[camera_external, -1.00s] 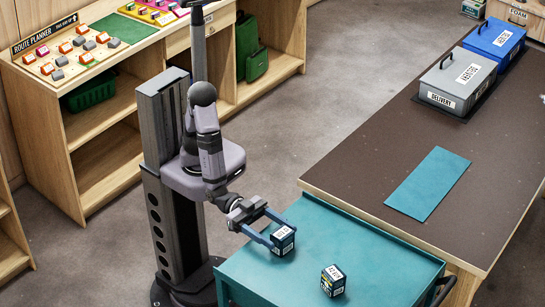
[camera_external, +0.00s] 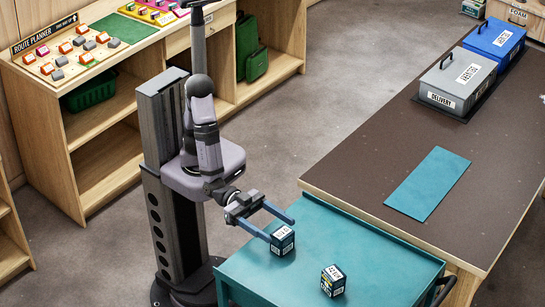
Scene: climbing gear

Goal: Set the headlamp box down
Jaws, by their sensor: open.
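A small dark box with a white label (camera_external: 283,242) stands upright on the teal cart top (camera_external: 310,222), near its left side. A second similar box (camera_external: 333,280) stands on the cart nearer the front. The labels are too small to read, so I cannot tell by print which is the headlamp box. My gripper (camera_external: 282,229) is open. Its two blue fingers are at the top of the first box, one at its left side and one behind it. I cannot tell whether a finger touches it.
A brown-topped table (camera_external: 440,140) adjoins the cart at the right, with a teal mat (camera_external: 428,184), a grey case marked delivery (camera_external: 458,82) and a blue case (camera_external: 494,44). Wooden shelving (camera_external: 105,130) stands behind my arm. The cart top around both boxes is clear.

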